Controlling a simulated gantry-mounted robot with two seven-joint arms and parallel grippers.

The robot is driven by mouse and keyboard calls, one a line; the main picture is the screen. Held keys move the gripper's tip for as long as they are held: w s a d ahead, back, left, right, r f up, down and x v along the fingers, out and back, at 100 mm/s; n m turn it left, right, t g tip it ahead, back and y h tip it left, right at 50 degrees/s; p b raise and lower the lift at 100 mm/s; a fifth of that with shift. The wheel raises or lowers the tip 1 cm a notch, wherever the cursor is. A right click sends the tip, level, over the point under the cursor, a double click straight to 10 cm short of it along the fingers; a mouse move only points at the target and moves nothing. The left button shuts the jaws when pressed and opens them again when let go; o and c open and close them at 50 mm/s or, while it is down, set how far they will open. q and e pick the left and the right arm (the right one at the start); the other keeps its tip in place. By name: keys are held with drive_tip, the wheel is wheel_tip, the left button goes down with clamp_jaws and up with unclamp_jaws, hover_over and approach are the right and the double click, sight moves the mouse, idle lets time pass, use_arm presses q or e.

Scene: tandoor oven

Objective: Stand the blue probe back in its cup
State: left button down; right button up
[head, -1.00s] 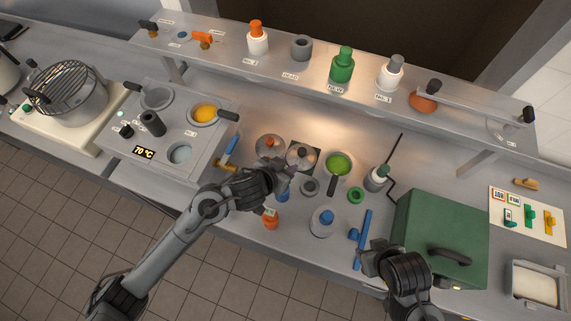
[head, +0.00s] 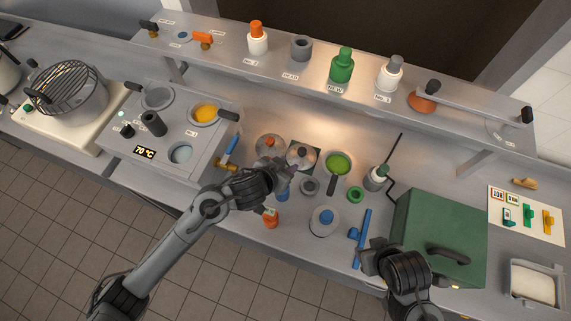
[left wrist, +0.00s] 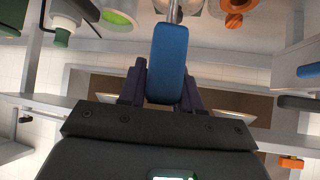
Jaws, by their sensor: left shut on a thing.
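My left gripper (head: 284,180) is over the middle of the counter, shut on the blue probe (head: 282,194). In the left wrist view the probe's blue handle (left wrist: 168,58) sits between my two dark fingers (left wrist: 164,90), and a thin metal stem runs from its far end. A small grey round holder (head: 310,186), which looks like a cup, stands just right of the probe, apart from it in the picture. I cannot tell for sure that it is the probe's cup. My right gripper (head: 368,262) is beside the green box; its jaw opening is unclear.
Two lidded pots (head: 301,157) stand behind. A green box (head: 440,235) fills the right.

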use_arm(q)
drive_tip(key=shift+f+b, duration=1)
drive_tip(key=shift+f, duration=0.45)
drive_tip(key=shift+f+b, duration=0.4)
drive_tip(key=shift+f, duration=0.2)
drive_tip(key=shift+f+b, duration=0.7)
drive_tip(key=shift+f, duration=0.35)
drive_tip(key=shift+r, duration=0.15)
drive_tip(key=shift+r+p, duration=0.7)
drive_tip(key=shift+p, duration=0.3)
drive_tip(key=shift+r+p, duration=1.4)
drive_tip(key=shift+p, duration=0.25)
drive_tip(key=shift+r+p, duration=0.9)
drive_tip(key=shift+p, duration=0.1)
drive_tip(key=shift+a+p, duration=0.1)
drive_tip(key=shift+p, duration=0.2)
drive_tip(key=shift+p, duration=0.3)
